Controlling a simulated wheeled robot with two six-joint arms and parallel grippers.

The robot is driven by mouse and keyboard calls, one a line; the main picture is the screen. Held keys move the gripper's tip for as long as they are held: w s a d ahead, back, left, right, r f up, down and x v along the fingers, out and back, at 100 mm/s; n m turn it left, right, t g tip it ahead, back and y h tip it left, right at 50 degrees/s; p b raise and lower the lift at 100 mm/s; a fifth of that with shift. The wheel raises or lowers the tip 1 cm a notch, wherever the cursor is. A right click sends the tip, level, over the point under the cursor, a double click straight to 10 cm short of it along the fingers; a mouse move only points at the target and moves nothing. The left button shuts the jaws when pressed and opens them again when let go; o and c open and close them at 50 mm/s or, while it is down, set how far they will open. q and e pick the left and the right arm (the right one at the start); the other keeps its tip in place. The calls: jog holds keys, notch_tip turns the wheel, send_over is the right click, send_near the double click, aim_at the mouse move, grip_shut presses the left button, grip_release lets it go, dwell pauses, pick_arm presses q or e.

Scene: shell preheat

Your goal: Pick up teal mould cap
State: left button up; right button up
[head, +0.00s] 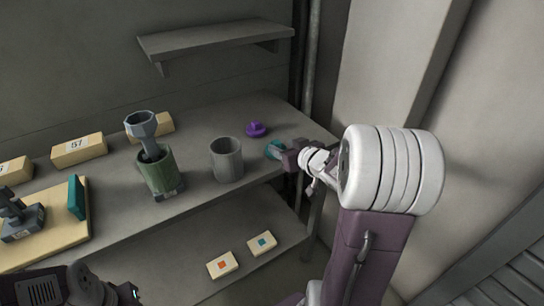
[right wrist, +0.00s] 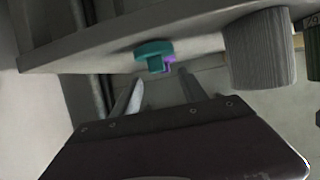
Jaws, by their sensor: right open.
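The teal mould cap (head: 273,150) sits near the right end of the bench top in the head view, partly hidden by my right gripper. It also shows in the right wrist view (right wrist: 153,50), just beyond the fingertips and roughly between their lines. My right gripper (right wrist: 160,82) is open, with two separate fingers and nothing between them. In the head view the right gripper (head: 289,157) is close beside the cap on its right; I cannot tell whether they touch. My left gripper is not clearly in view.
A purple cap (head: 256,129) lies behind the teal one. A grey cylinder (head: 227,160) stands to its left, then a green holder (head: 160,172) with a grey funnel-like piece (head: 142,127). A wall shelf (head: 215,40) hangs above. Two small cards (head: 222,264) lie on the lower shelf.

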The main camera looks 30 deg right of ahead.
aim_at(277, 143)
jog(key=x, duration=0.2)
jog(key=b+x, duration=0.1)
jog(key=shift+w+d+f, duration=0.2)
jog(key=shift+d+f, duration=0.1)
jog(key=shift+w, duration=0.15)
jog(key=b+x, duration=0.1)
jog(key=x, duration=0.4)
jog(key=shift+w+f, duration=0.15)
jog(key=shift+w, duration=0.15)
jog(key=shift+s+a, duration=0.1)
jog(key=shift+s, duration=0.05)
grip_shut()
